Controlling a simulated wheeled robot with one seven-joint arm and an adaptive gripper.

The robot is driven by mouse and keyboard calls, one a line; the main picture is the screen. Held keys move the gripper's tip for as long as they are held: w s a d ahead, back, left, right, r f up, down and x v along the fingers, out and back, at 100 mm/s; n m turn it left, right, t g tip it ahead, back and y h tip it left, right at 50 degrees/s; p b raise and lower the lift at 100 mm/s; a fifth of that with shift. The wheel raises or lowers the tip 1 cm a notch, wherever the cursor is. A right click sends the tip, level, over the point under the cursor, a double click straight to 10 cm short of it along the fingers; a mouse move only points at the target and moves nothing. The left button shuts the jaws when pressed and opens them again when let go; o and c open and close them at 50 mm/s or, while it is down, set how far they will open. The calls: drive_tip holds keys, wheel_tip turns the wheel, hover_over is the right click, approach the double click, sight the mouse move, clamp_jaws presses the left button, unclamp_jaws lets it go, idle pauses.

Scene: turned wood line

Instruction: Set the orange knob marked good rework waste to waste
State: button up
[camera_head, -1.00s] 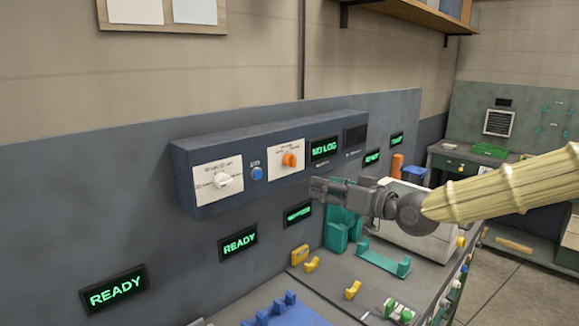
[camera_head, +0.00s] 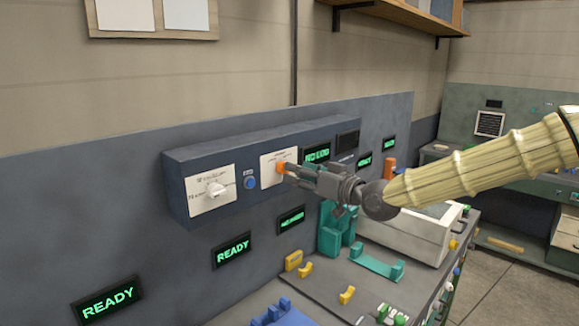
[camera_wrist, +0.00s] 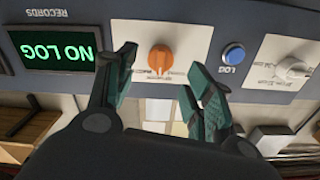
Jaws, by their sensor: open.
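The orange knob (camera_head: 281,168) sits on a white label plate (camera_head: 270,160) on the blue-grey wall box. In the wrist view the orange knob (camera_wrist: 160,58) lies ahead of and between my open fingers. The printed words around it are too small and blurred to read, so I cannot tell which mark it points to. My gripper (camera_head: 290,170) is open at the knob's front in the head view and hides part of the plate. In the wrist view my gripper (camera_wrist: 157,85) has nothing between its fingers, and a gap to the knob seems to remain.
Left of the knob on the box (camera_head: 175,165) are a blue button (camera_head: 250,182) and a white knob (camera_head: 215,189). A NO LOG display (camera_wrist: 52,47) is on its other side. Below is a bench with teal holders (camera_head: 375,264) and yellow pieces (camera_head: 347,294).

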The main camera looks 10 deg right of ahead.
drive_tip(key=shift+p+x, duration=0.75)
drive_tip(key=shift+x, duration=1.45)
drive_tip(key=c, duration=1)
